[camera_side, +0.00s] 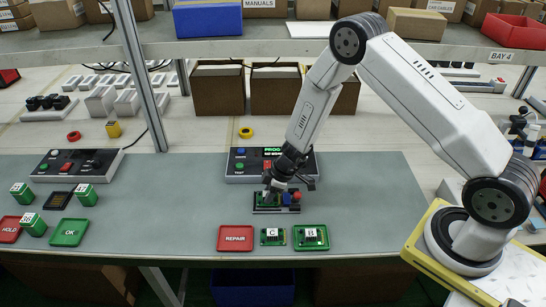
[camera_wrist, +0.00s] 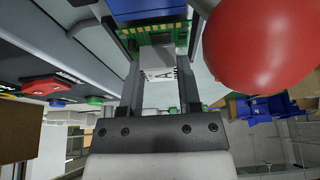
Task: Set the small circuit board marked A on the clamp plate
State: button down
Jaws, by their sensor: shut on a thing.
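The small circuit board marked A (camera_wrist: 162,64) shows in the wrist view as a white block lettered A with a green, gold-edged board (camera_wrist: 155,32) beyond it. My gripper (camera_wrist: 160,75) is shut on the white block, one finger on each side. In the side view my gripper (camera_side: 271,188) is low at the left part of the black clamp plate (camera_side: 277,211). A bit of green shows under the fingers there. I cannot tell whether the board touches the plate. The clamp's blue part (camera_side: 287,198) and red knob (camera_side: 297,196) are just right of the fingers.
The red knob (camera_wrist: 262,45) looms close at right in the wrist view. A PROG console (camera_side: 243,165) stands behind the plate. In front lie a red REPAIR tray (camera_side: 235,238), board C (camera_side: 272,242) and board B (camera_side: 311,244). The mat's right side is clear.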

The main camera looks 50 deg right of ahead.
jog(key=shift+f, duration=0.4)
jog(key=shift+c, duration=1.1)
grip_release()
jog(key=shift+r, duration=0.1)
jog(key=shift+v, duration=3.8)
